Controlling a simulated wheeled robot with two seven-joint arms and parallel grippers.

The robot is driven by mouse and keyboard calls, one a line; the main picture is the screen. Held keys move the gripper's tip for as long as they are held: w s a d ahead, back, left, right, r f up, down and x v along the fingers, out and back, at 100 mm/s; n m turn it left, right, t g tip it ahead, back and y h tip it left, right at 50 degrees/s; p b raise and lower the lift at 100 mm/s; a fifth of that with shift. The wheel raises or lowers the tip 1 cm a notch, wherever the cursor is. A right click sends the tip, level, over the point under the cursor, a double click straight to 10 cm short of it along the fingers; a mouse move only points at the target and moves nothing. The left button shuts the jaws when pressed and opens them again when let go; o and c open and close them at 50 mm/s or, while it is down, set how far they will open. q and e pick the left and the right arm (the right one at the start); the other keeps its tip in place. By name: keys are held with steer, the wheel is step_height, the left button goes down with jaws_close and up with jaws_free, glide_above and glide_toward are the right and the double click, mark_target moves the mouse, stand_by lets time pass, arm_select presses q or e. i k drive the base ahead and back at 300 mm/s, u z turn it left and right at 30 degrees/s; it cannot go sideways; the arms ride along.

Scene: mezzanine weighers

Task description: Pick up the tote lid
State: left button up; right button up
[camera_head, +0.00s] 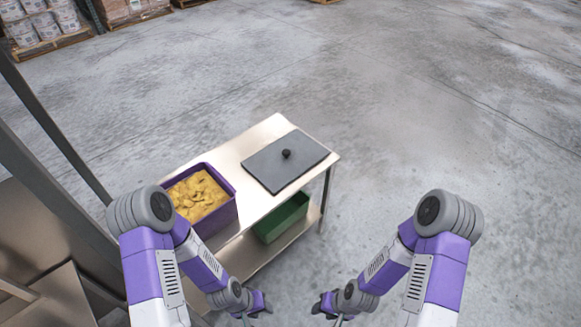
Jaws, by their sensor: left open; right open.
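The tote lid (273,168) is a flat dark grey panel with a round black knob (287,154) at its middle. It lies flat on the light metal table (262,131), near the table's right end. My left gripper (246,317) is at the bottom of the picture, in front of the table and well short of the lid; its fingertips are cut off by the frame edge. My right gripper (337,319) is also at the bottom edge, to the right of the left one. Both are open, and neither touches the lid.
A purple tote (222,216) filled with yellowish pieces stands on the table, left of the lid. A green bin (282,218) sits on the lower shelf. Metal posts (55,190) rise at the left. Loaded pallets stand far back left. The floor right of the table is clear.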

mark_target(275, 165)
steer(key=z, duration=1.5)
steer(key=i, duration=1.3)
steer(key=u, duration=1.35)
